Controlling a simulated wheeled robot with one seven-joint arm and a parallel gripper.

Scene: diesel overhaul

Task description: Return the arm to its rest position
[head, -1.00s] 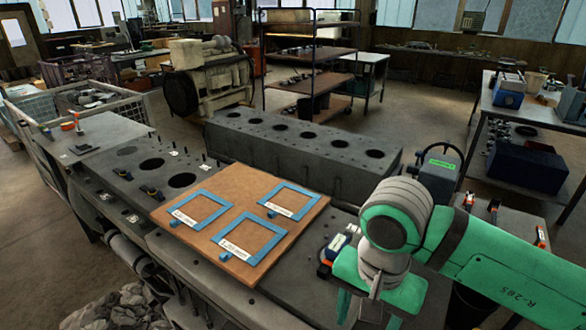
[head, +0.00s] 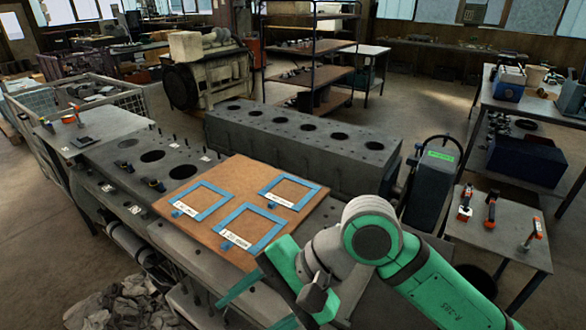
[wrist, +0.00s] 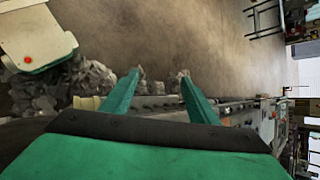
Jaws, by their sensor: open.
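My green and grey arm (head: 415,270) is bent at the lower right of the head view, in front of the bench. My gripper (head: 245,308) points down and left, near the front edge of the bench below the brown board. In the wrist view my gripper (wrist: 160,92) shows two green fingers spread apart with nothing between them.
A brown board (head: 230,182) with several blue labelled frames lies on the engine block beside my gripper. A small table (head: 520,250) with orange-marked tools stands at the right. A grey cylinder block (head: 300,150) lies behind. Crumpled grey material (head: 115,300) lies on the floor at lower left.

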